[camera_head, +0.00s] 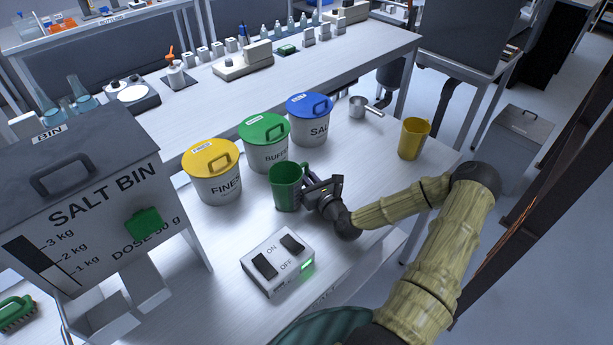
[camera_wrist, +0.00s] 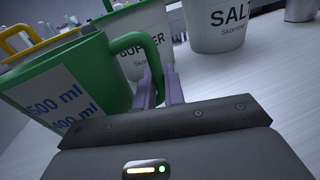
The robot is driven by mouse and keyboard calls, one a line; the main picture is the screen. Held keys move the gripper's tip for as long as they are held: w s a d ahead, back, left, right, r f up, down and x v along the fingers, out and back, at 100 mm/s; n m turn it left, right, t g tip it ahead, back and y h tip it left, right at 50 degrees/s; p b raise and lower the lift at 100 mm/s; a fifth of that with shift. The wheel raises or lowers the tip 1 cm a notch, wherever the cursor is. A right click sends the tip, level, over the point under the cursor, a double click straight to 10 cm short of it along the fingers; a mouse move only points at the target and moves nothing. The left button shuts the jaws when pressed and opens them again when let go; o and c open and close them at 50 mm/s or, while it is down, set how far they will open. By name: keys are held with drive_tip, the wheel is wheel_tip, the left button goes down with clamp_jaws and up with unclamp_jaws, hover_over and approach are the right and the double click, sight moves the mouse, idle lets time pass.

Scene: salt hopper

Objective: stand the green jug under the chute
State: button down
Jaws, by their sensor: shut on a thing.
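The green jug (camera_head: 284,186) is in the middle of the bench, in front of the green-lidded tub. In the wrist view the jug (camera_wrist: 70,90) fills the left side, with 500 ml and 400 ml marks on it. My gripper (camera_head: 308,188) is to the right of the jug and shut on its handle; the fingers (camera_wrist: 161,88) are at the handle loop in the wrist view. I cannot tell whether the jug's base touches the bench. The salt bin (camera_head: 105,190) stands at the left, with a green slide handle (camera_head: 143,223) and pale chute parts (camera_head: 147,280) below it.
Tubs with yellow (camera_head: 211,158), green (camera_head: 263,128) and blue lids (camera_head: 310,105) stand behind the jug. A switch box (camera_head: 277,262) lies in front of it. A yellow jug (camera_head: 412,139) and a metal scoop (camera_head: 360,108) are at the right. Bare bench lies between bin and jug.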

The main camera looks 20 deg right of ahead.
drive_tip(key=shift+f, duration=0.15)
drive_tip(key=c, duration=1.5)
unclamp_jaws()
drive_tip(key=shift+r, duration=0.2)
drive_tip(key=shift+s+d+f, duration=0.1)
drive_tip(key=shift+s, duration=0.2)
drive_tip(key=s, duration=0.3)
drive_tip(key=s+d+b, duration=0.1)
drive_tip(key=s, duration=0.7)
drive_tip(key=shift+s+d, duration=0.15)
drive_tip(key=shift+d, duration=0.25)
